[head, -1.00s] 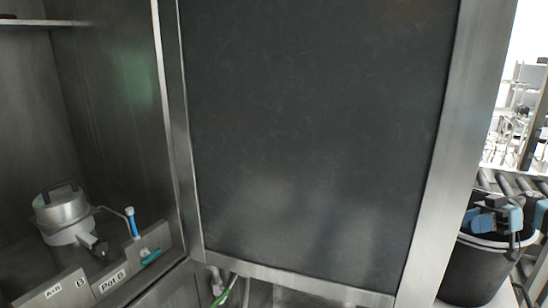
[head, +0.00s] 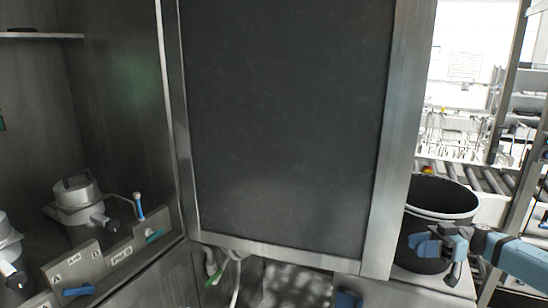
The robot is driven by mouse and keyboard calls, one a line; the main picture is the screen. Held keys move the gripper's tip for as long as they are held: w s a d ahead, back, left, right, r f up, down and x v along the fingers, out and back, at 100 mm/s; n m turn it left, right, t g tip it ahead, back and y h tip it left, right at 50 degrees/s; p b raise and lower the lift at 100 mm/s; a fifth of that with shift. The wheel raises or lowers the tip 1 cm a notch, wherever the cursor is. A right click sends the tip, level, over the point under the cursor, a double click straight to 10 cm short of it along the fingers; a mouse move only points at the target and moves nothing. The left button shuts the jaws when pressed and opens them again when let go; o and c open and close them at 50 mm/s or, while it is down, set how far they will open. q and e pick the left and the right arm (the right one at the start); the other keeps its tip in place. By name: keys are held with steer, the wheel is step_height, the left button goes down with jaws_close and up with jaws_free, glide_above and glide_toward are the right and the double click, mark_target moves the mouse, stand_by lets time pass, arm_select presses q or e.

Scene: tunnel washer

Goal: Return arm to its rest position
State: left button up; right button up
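My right arm comes in from the right edge in the head view. Its gripper (head: 437,256), with blue and dark fingers, is in front of the black bucket (head: 443,193). The fingers look apart, with nothing seen between them. I cannot tell whether they touch the bucket. My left gripper is not recognisable in this view. A small blue part (head: 348,299) shows at the bottom edge; I cannot tell what it belongs to.
A large dark door panel (head: 285,120) in a steel frame fills the middle. At left, a steel compartment holds a lidded metal pot (head: 75,197) behind a labelled rack (head: 95,262). A roller conveyor (head: 490,178) and metal posts stand behind the bucket.

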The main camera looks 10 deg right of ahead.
steer(key=s+a+f+m+t+h+p, duration=0.1)
steer(key=s+a+f+m+t, duration=0.2)
steer(key=a+f+t, duration=0.55)
steer(key=s+a+f+m+t+h+p, duration=0.1)
steer(key=s+a+f+m+t, duration=0.4)
steer(key=a, duration=0.7)
arm_select(q)
steer(key=r+p, duration=0.1)
steer(key=r, duration=0.1)
steer(key=a+r+p, duration=0.1)
steer(key=shift+r+p, duration=0.3)
steer(key=shift+r, duration=0.1)
arm_select(e)
steer(key=s+a+f+m+g+h, duration=0.1)
steer(key=s+f+m+g+h, duration=0.1)
steer(key=s+f+h, duration=0.4)
steer(key=s+a+f+m+g+h, duration=0.1)
steer(key=s+f+h, duration=0.5)
steer(key=s, duration=0.8)
steer(key=shift+s+a+f+m+g, duration=0.2)
steer(key=shift+a+f+m+g, duration=0.25)
steer(key=shift+f+g, duration=0.45)
